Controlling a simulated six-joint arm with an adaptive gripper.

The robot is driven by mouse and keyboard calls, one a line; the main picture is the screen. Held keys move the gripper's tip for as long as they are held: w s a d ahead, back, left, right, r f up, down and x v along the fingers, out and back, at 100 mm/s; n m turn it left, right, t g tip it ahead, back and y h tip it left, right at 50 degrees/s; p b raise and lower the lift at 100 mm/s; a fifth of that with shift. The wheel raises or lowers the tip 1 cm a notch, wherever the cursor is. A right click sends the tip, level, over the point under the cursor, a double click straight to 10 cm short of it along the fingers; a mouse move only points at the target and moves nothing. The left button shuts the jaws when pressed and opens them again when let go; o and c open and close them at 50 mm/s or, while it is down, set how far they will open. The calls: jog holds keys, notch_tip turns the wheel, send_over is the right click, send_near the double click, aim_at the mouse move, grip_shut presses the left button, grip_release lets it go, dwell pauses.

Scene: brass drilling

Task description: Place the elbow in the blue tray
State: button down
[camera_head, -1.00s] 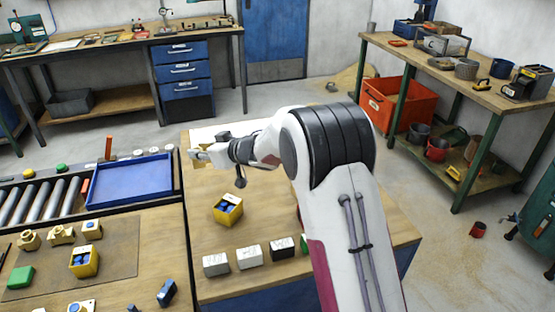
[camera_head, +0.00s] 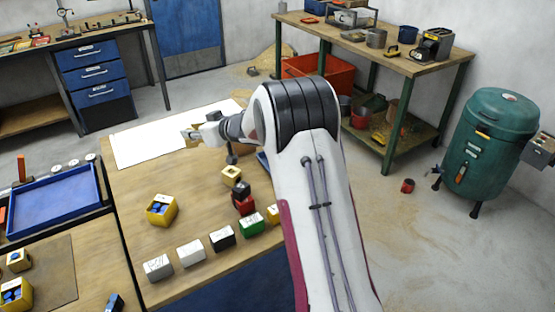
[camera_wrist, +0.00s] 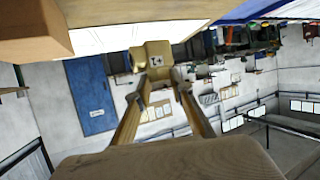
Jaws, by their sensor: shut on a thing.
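My gripper (camera_head: 190,134) is shut on a brass-coloured elbow (camera_wrist: 156,58), held above the back of the wooden bench by the white sheet. In the wrist view the elbow sits between the two fingertips (camera_wrist: 157,88), with a small dark mark on its face. In the head view it is small and only partly seen at the fingertips. The blue tray (camera_head: 93,205) stands to the left of the bench, lower left of my gripper, and no parts show in it. My gripper is well apart from the tray.
A yellow box with blue pieces (camera_head: 161,210) and a row of blocks, among them a black block (camera_head: 222,238) and a green block (camera_head: 251,224), stand on the bench. A white sheet (camera_head: 150,143) lies at its back. A green drum (camera_head: 490,150) stands at right.

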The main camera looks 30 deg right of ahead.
jog(key=s+d+m+h, duration=0.1)
jog(key=s+d, duration=0.2)
jog(key=d, duration=0.7)
jog(key=s+d, duration=0.2)
jog(key=d, duration=0.7)
jog(key=s+d+r, duration=0.1)
jog(key=s+d, duration=0.4)
jog(key=d, duration=0.2)
jog(key=s+a+n+y, duration=0.1)
jog(key=s+a+y, duration=0.1)
jog(key=s+a+n+y, duration=0.1)
jog(key=shift+s+a+r+n+g, duration=0.2)
jog(key=shift+r+n+g, duration=0.1)
jog(key=shift+g, duration=0.1)
jog(key=shift+f, duration=0.1)
notch_tip(320, 180, down, 6)
jog(key=shift+f, duration=0.2)
jog(key=shift+f, duration=1.75)
